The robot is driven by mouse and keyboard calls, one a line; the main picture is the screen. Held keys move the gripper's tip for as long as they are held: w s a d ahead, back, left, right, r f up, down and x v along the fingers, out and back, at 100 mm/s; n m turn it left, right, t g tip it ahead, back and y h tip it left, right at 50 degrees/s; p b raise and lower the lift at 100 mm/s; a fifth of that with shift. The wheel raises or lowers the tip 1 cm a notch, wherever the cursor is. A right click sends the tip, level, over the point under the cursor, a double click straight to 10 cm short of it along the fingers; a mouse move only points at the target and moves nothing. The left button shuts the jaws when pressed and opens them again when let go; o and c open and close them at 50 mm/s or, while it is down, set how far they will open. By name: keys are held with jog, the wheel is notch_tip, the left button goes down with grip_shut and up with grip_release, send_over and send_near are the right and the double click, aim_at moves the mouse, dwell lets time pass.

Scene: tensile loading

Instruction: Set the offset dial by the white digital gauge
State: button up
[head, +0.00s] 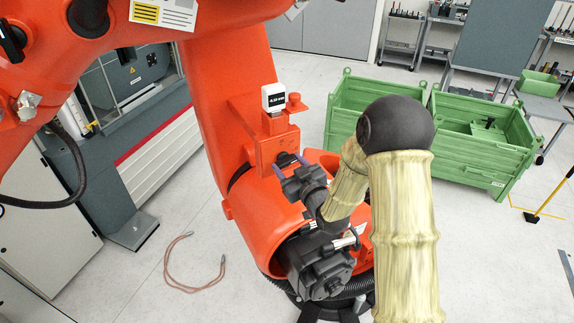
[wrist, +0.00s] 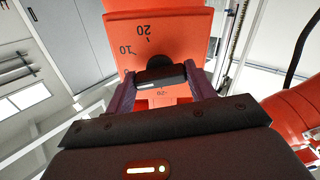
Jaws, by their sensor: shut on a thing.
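The white digital gauge (head: 273,97) sits on an orange bracket in the head view. Its dark display shows a small figure in mm, too small to read surely. My gripper (head: 289,163) reaches the plate from below right. Its two purple fingers (wrist: 161,88) are shut on the knob, one on each side. In the head view the fingers mostly hide the knob.
A big orange robot arm (head: 224,110) carries the bracket. An orange knob (head: 294,103) stands right of the gauge. Green crates (head: 465,165) stand behind to the right. A cable loop (head: 168,278) lies on the floor, otherwise clear at the left.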

jog(key=shift+a+r, duration=0.1)
jog(key=shift+r, duration=0.05)
jog(key=shift+w, duration=0.1)
jog(key=shift+b, duration=0.35)
jog(key=shift+n+b, duration=0.3)
jog(key=n+b, duration=0.1)
jog(key=b, duration=0.2)
jog(key=n+b, duration=0.2)
jog(key=b, duration=0.1)
jog(key=shift+f+b, duration=0.25)
jog(key=shift+b, duration=0.15)
jog(key=n+b, duration=0.3)
jog(key=b, duration=0.1)
jog(key=shift+b, duration=0.35)
jog(key=shift+r+n+b, duration=0.2)
jog(key=shift+n+b, duration=0.4)
jog(key=shift+b, duration=0.2)
jog(key=shift+r, duration=0.1)
